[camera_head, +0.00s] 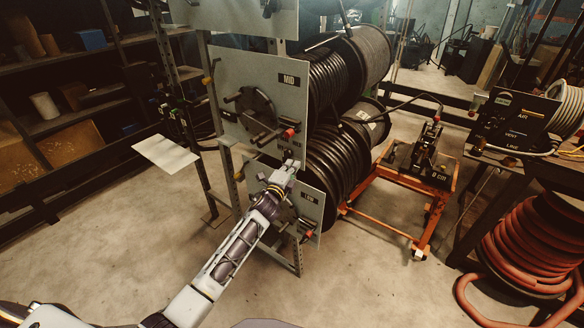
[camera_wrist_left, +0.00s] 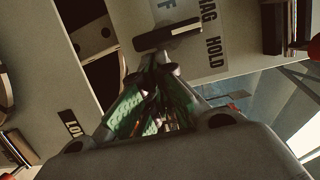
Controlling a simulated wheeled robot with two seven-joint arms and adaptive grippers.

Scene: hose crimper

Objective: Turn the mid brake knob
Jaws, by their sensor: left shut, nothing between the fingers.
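The panel marked MID (camera_head: 232,72) stands upright on the reel rack, with a dark round hub and a red-ended handle (camera_head: 289,133). In the left wrist view, a dark bar-shaped knob (camera_wrist_left: 170,35) sits on the pale panel, beside lettering that reads DRAG and HOLD and a partly hidden word ending in F. My left gripper (camera_head: 287,168) is at the panel's lower edge, below the red-ended handle. In the wrist view its closed fingertips (camera_wrist_left: 160,68) are just below the knob; I cannot tell whether they touch it. Nothing is held. My right gripper is out of view.
Another panel (camera_head: 310,205) with its own red-ended handle is below, partly behind my left arm. Black hose reels (camera_head: 330,165) fill the space behind the panels. An orange cart (camera_head: 385,205) stands to the right. The floor at left is clear.

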